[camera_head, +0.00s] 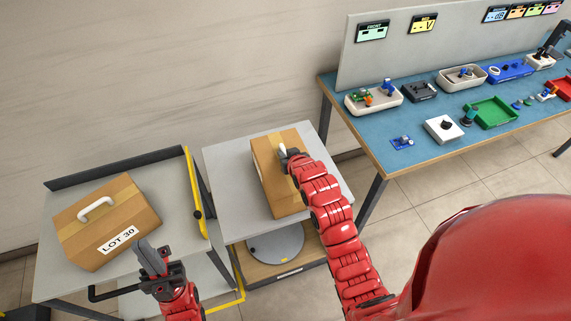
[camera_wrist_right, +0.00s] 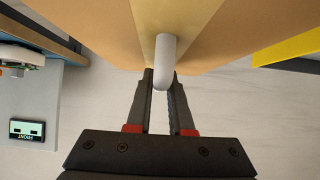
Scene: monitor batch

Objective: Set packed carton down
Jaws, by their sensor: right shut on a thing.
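A brown carton (camera_head: 264,163) with a tape strip is at the grey top of the middle stand (camera_head: 225,160). I cannot tell whether its underside touches that top. My right gripper (camera_head: 287,155) is shut on the carton's white handle, which also shows between the fingers in the right wrist view (camera_wrist_right: 165,62). A second carton (camera_head: 75,232), with a white handle and a "LOT 30" label, sits on the left cart (camera_head: 55,283). My left gripper (camera_head: 153,257) is near that carton's right front corner, apart from its handle; its finger gap is unclear.
A yellow bar (camera_head: 195,190) edges the left cart, beside the middle stand. A round grey disc (camera_head: 276,243) lies on the stand's lower shelf (camera_head: 290,270). A blue-topped workbench (camera_head: 400,130) with several trays and parts stands at the right.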

